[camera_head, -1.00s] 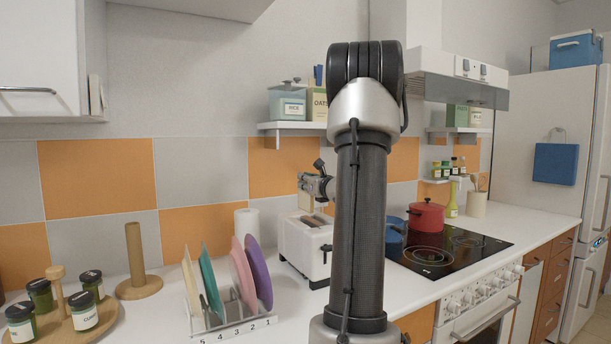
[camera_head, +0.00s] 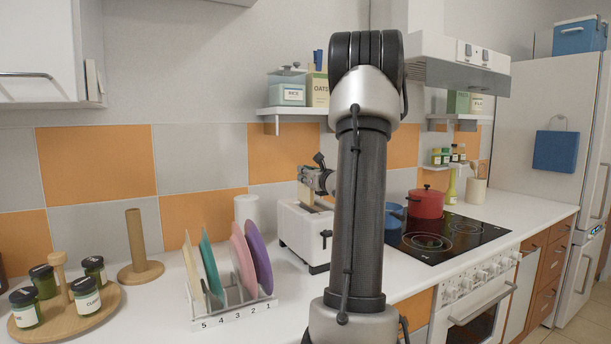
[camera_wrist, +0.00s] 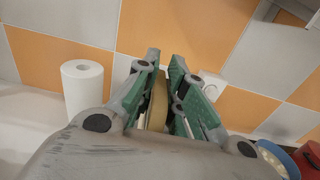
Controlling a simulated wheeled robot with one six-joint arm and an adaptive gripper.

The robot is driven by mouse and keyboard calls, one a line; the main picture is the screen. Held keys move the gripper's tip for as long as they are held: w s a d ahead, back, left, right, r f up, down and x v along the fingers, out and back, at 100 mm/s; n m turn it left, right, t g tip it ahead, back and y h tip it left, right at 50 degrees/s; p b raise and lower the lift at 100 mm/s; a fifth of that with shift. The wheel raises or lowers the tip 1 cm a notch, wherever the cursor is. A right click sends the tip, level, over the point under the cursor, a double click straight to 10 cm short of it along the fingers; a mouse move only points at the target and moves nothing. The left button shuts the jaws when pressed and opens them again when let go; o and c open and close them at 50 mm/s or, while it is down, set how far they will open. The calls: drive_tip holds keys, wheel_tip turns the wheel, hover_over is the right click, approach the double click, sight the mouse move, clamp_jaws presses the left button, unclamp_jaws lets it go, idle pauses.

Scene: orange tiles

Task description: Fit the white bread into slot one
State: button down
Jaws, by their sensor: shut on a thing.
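My gripper (camera_head: 317,181) is above the white toaster (camera_head: 302,240), which stands on the counter left of the stove. In the wrist view my gripper (camera_wrist: 160,85) has its green-padded fingers closed on both sides of a slice of bread with a tan crust (camera_wrist: 158,103). In the head view a small part of the bread (camera_head: 306,195) shows below the fingers, at the toaster's top. Whether its lower edge is inside a slot cannot be told. The slots are mostly hidden, and my arm covers the toaster's right side.
A plate rack (camera_head: 238,308) with several plates stands left of the toaster. A paper roll (camera_head: 247,212) stands behind it, near the wall. A shelf (camera_head: 290,111) with canisters is above. A red pot (camera_head: 426,203) and a blue pot (camera_head: 393,215) are on the stove.

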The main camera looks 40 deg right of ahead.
sight(305, 188)
drive_tip(key=shift+f, duration=0.15)
idle(0.8)
drive_tip(key=shift+f, duration=0.35)
drive_tip(key=shift+f, duration=2.8)
drive_tip(key=shift+r, duration=0.1)
drive_tip(key=shift+r, duration=2.85)
drive_tip(key=shift+f, duration=2.05)
